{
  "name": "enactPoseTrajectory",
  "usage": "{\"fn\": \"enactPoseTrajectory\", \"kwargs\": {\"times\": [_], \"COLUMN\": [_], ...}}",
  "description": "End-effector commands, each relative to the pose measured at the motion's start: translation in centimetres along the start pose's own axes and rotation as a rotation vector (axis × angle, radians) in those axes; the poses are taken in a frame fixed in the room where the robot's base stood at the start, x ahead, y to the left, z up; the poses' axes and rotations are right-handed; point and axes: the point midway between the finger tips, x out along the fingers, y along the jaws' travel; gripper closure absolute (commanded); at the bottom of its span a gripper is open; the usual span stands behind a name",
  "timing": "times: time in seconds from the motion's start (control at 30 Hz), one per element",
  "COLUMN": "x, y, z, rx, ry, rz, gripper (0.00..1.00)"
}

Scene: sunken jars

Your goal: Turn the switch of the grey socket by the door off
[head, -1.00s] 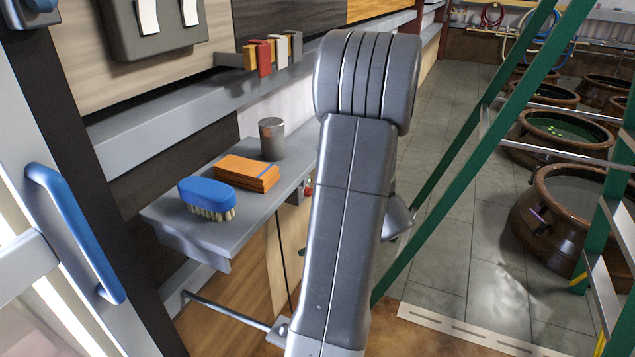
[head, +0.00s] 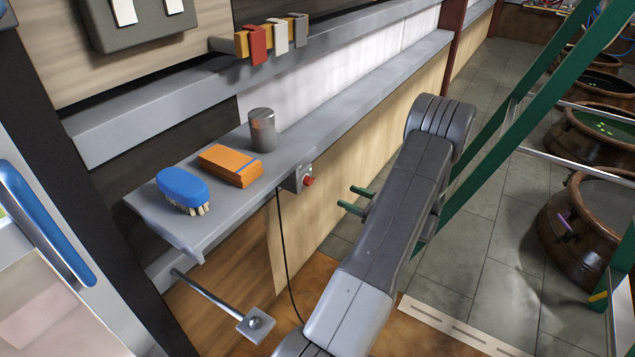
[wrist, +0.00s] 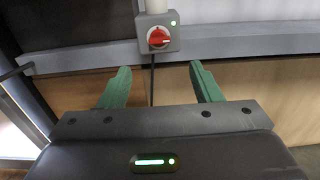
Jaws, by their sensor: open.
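The grey socket box (head: 293,181) is on the front edge of the shelf, with its red rotary switch (head: 308,181) facing out. In the wrist view the grey box (wrist: 171,22) shows near the top, above and ahead of my gripper.
A blue brush (head: 182,187), an orange block (head: 231,164) and a grey canister (head: 262,130) stand on the shelf (head: 150,208). A black cord hangs below the box. A metal rod (head: 210,293) juts out lower left. A green ladder (head: 500,130) stands right, before brown jars.

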Motion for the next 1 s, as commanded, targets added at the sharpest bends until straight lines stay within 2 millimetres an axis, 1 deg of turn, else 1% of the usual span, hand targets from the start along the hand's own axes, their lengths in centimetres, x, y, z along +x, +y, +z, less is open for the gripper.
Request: {"fn": "enactPoseTrajectory", "kwargs": {"times": [0.03, 0.3, 0.5, 0.6, 0.7, 1.0], "x": [1.0, 6.8, 10.3, 11.5, 12.2, 12.5], "y": [0.1, 0.2, 0.2, 0.1, 0.1, 0.1], "z": [0.0, 0.0, 0.0, 0.0, 0.0, 0.0], "rx": [0.000, -0.001, -0.001, -0.001, -0.002, -0.001], "ry": [0.001, 0.002, 0.003, 0.002, 0.003, 0.002], "rz": [0.004, 0.006, 0.005, 0.004, 0.003, 0.002], "gripper": [0.42, 0.42, 0.42, 0.42, 0.42, 0.42]}}
